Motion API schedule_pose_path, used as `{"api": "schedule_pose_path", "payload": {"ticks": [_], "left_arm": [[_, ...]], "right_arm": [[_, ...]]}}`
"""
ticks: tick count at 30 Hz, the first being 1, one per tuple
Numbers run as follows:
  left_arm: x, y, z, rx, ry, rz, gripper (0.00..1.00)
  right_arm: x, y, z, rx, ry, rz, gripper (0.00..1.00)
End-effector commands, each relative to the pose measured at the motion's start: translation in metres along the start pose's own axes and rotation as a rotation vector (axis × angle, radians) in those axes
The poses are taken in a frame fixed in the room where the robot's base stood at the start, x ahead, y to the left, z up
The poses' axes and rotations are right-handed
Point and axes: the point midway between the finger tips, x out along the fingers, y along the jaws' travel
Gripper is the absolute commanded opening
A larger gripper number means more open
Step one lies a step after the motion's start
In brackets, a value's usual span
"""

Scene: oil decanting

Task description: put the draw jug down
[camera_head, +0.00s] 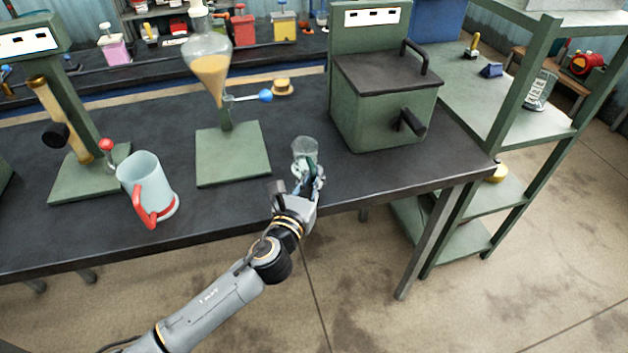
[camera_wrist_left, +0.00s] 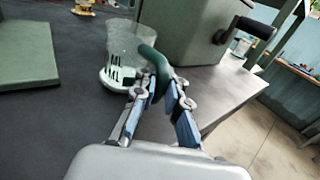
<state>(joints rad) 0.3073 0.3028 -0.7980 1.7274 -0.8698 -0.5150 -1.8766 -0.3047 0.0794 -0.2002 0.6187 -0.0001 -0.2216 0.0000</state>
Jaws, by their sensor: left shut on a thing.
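The draw jug (camera_head: 304,148) is a small clear jug near the front edge of the dark bench, left of the green box. In the left wrist view the jug (camera_wrist_left: 124,48) is upright, with black scale marks, a pale base and a dark green handle (camera_wrist_left: 155,64). My left gripper (camera_head: 310,176) comes from the front and is shut on that handle, its blue-padded fingers (camera_wrist_left: 161,88) on either side of it. The jug's base is at or just above the bench top; I cannot tell whether it touches. My right gripper is not in view.
A pale jug with a red handle (camera_head: 146,178) stands at left. A green stand (camera_head: 235,160) holds a glass funnel (camera_head: 207,52) with amber liquid. A green box with a dark lid (camera_head: 385,105) stands behind right. The bench around the draw jug is bare.

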Motion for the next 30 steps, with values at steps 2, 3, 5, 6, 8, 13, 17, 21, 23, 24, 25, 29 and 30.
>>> {"api": "schedule_pose_path", "payload": {"ticks": [2, 3, 5, 6, 8, 13, 17, 21, 23, 24, 25, 29, 30], "left_arm": [[0.0001, 0.0002, -0.004, 0.0, -0.002, 0.001, 0.0], [0.0001, 0.0002, -0.0039, 0.0, -0.002, 0.001, 0.0], [0.0001, 0.0003, -0.0032, 0.001, -0.003, 0.001, 0.0], [0.0001, 0.0002, -0.0032, 0.001, -0.003, 0.001, 0.0], [0.0, 0.0002, -0.0032, 0.001, -0.002, 0.001, 0.0], [-0.0001, 0.0002, -0.0082, 0.001, -0.002, 0.001, 0.0], [-0.0002, 0.0002, -0.0072, 0.001, -0.001, 0.001, 0.33], [-0.0002, 0.0002, -0.0071, 0.001, -0.001, 0.001, 0.35], [-0.0002, 0.0002, -0.0071, 0.001, -0.001, 0.001, 0.35], [-0.0002, 0.0002, -0.0071, 0.001, -0.001, 0.001, 0.35], [-0.0002, 0.0002, -0.007, 0.001, -0.001, 0.001, 0.35], [-0.0011, 0.0002, -0.0016, 0.001, -0.002, 0.0, 0.35], [-0.006, 0.0003, -0.0045, 0.002, 0.0, 0.0, 0.35]], "right_arm": [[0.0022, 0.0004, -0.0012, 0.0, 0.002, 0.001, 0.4], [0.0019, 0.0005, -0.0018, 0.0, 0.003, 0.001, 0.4], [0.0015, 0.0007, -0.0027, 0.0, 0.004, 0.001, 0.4], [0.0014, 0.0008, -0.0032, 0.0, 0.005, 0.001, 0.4], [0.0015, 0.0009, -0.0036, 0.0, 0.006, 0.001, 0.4], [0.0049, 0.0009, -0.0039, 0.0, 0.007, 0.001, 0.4], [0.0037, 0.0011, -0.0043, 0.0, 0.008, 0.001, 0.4], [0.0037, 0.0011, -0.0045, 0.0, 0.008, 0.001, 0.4], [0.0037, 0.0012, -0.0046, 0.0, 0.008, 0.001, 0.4], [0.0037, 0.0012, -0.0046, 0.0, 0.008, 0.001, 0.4], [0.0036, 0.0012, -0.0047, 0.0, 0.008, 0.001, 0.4], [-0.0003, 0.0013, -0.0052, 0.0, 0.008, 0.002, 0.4], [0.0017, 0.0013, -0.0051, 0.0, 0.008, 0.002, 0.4]]}}
